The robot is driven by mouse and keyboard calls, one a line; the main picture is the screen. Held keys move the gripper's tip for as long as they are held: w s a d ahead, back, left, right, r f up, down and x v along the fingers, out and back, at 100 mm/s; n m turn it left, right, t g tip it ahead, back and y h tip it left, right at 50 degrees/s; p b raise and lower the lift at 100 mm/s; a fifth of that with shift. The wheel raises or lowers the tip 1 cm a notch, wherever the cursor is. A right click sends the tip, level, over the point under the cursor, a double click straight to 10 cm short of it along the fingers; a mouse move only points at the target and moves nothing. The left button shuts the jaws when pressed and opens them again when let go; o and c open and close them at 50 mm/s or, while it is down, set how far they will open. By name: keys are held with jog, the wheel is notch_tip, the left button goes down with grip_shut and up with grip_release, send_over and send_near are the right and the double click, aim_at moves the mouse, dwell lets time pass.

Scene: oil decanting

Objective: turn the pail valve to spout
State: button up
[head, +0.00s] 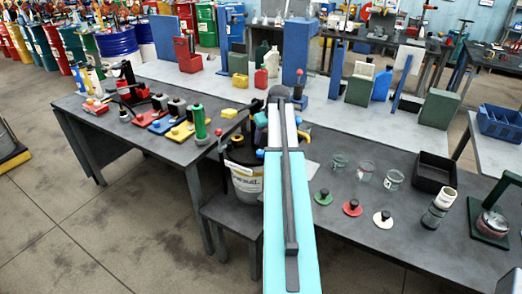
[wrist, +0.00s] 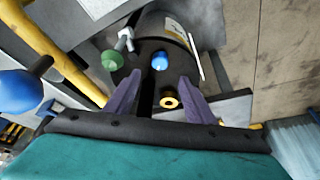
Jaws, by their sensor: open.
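The pail (head: 246,183), pale with dark lettering, stands on a low stand left of my arm in the head view; my arm covers its right part. In the wrist view, a dark cylindrical body with a pale label (wrist: 176,27) lies ahead, likely the pail. On or near it show a blue knob (wrist: 160,61), a green knob (wrist: 112,60), a grey T-shaped fitting (wrist: 125,39) and a yellow ring (wrist: 168,102). I cannot tell which is the valve. My gripper (wrist: 160,80) is open, its purple fingers apart, with the blue knob just beyond the fingertips.
A yellow bar (wrist: 52,45) and a large blue ball on a dark handle (wrist: 22,92) are at the left in the wrist view. The left bench (head: 160,140) holds several coloured fittings. The right bench holds glass jars (head: 366,171), coloured knobbed discs (head: 352,207) and a black tray (head: 433,172).

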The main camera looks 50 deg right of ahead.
aim_at(260, 151)
jog(key=shift+p+x, duration=1.65)
jog(key=shift+x, duration=3.8)
jog(key=shift+s, duration=0.1)
jog(key=c, duration=1.1)
jog(key=shift+o, duration=0.2)
